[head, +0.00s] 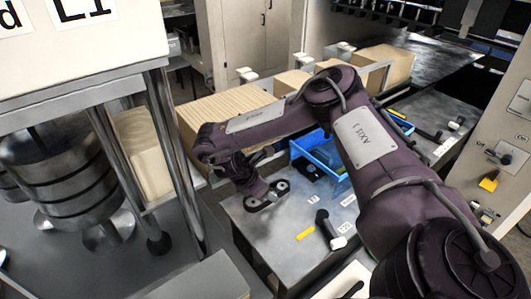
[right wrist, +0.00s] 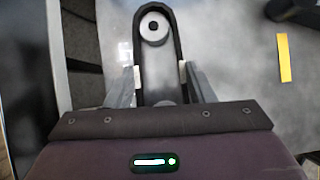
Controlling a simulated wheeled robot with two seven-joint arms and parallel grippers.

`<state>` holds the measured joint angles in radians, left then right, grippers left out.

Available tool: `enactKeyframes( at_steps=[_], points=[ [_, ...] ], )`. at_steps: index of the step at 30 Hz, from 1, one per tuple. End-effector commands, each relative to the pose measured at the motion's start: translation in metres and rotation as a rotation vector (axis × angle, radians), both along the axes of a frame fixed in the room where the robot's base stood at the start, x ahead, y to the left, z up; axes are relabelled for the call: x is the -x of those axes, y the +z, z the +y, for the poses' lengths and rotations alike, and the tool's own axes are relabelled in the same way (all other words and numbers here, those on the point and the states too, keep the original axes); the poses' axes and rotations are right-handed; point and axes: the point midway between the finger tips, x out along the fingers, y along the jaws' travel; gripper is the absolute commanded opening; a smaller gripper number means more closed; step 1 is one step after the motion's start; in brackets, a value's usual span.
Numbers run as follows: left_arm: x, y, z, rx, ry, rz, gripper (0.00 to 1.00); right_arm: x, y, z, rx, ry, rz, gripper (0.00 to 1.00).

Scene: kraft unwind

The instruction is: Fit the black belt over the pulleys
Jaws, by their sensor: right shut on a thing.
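The black belt (right wrist: 177,45) is a long loop in the right wrist view. Its far end curves around a round pulley (right wrist: 153,27) with a pale hub, with a grey gap between them on the sides. A second round part (right wrist: 165,102) shows at the near end, mostly hidden by my gripper body. My right gripper (right wrist: 159,77) has its two fingers pressed on the outer sides of the belt. In the head view the belt (head: 262,204) and pulley (head: 282,186) are small beneath my right gripper (head: 266,194). I cannot tell whether the belt is seated. My left gripper is out of view.
The pulleys are on a grey worktop (head: 257,232). A blue bin (head: 318,150) stands behind them. A black handle-like part (head: 329,228) and a yellow strip (head: 305,233) are to the right. Metal posts (head: 175,150) and a stacked cylinder (head: 55,165) stand at the left.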

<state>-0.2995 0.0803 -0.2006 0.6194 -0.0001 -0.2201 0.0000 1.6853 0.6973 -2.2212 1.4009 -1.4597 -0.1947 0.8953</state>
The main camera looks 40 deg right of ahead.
Motion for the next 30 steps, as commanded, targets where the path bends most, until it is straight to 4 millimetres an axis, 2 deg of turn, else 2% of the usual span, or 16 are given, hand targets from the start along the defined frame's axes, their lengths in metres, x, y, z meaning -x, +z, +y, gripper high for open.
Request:
enactKeyframes(
  at_steps=[10,11,16,25,30],
  points=[
    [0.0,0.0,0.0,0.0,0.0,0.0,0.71,0.0,-0.001,0.0,0.0,-0.001,-0.001,0.25],
    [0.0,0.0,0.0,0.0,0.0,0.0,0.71,0.0,-0.001,0.0,0.0,-0.001,-0.001,0.53],
    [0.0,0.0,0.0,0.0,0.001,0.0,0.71,0.0,0.0,0.0,0.0,-0.001,-0.001,0.74],
    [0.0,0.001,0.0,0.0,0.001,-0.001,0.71,-0.001,0.001,-0.001,0.0,0.0,-0.001,0.74],
    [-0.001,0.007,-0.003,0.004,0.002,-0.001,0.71,-0.012,0.022,-0.011,0.0,0.003,-0.004,0.74]
  ],
)
